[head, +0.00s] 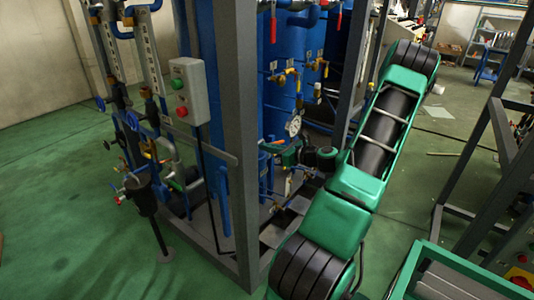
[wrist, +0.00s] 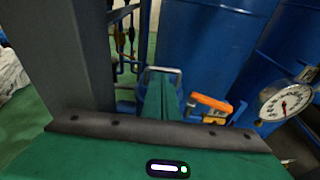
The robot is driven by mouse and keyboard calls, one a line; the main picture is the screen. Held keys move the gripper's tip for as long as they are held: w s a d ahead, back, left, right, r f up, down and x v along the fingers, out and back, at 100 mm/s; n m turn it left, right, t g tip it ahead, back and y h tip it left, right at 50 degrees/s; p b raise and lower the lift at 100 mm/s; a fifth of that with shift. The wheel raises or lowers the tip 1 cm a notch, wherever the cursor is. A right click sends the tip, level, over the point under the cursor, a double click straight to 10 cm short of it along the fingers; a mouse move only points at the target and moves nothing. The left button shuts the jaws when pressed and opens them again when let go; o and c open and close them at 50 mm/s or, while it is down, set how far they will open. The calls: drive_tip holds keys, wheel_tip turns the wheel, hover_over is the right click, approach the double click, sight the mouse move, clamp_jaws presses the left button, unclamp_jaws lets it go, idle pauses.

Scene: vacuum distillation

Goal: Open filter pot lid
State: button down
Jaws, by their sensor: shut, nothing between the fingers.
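My gripper (wrist: 162,84) shows in the wrist view as a narrow green shape pointing away from the camera, with its fingers together and nothing held. A pale metal U-shaped bar (wrist: 163,70), possibly a lid handle, lies just beyond the tip; I cannot tell if they touch. In the head view my gripper (head: 277,147) reaches left into the blue equipment, just below a round gauge. A small blue cylinder (head: 263,165) stands beside it and may be the filter pot. The lid itself cannot be made out clearly.
The pressure gauge (wrist: 285,102) and an orange part (wrist: 210,104) are close on the right in the wrist view. A grey frame post (head: 238,120) stands left of my gripper. Large blue tanks (wrist: 205,45) rise behind. Green floor is open at left.

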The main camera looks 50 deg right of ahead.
drive_tip(key=shift+w+r+g, duration=0.15)
drive_tip(key=shift+r+g, duration=0.15)
idle(0.5)
